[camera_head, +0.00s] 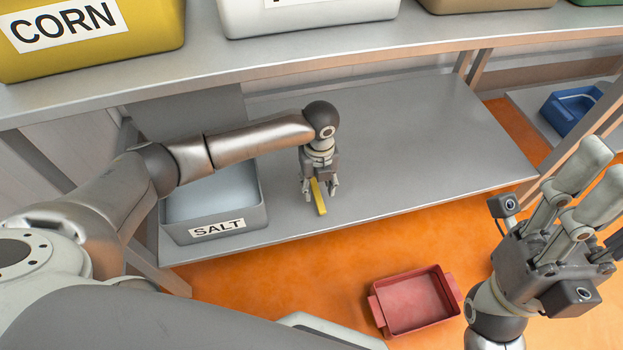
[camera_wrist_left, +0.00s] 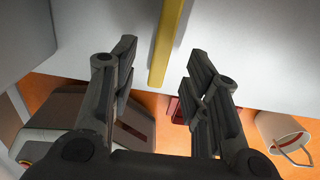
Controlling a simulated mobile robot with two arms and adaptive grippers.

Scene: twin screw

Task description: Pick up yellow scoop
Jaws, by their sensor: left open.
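The yellow scoop (camera_head: 318,198) shows as a yellow bar on the lower grey shelf, near its front edge. It also shows in the left wrist view (camera_wrist_left: 168,42), running between the two fingers; its upper end is out of that frame. My left gripper (camera_head: 319,189) is over the scoop with a finger on either side of it. In the left wrist view the left gripper (camera_wrist_left: 160,85) is open, with gaps between the fingers and the scoop. My right gripper (camera_head: 578,190) is raised at the right of the head view, its fingers spread and empty.
A grey bin marked SALT (camera_head: 217,229) stands just left of my left gripper. An upper shelf (camera_head: 330,48) with bins, one yellow and marked CORN (camera_head: 150,45), runs above my left arm. A red tray (camera_head: 412,305) is in front of the shelf. The lower shelf is clear to the right.

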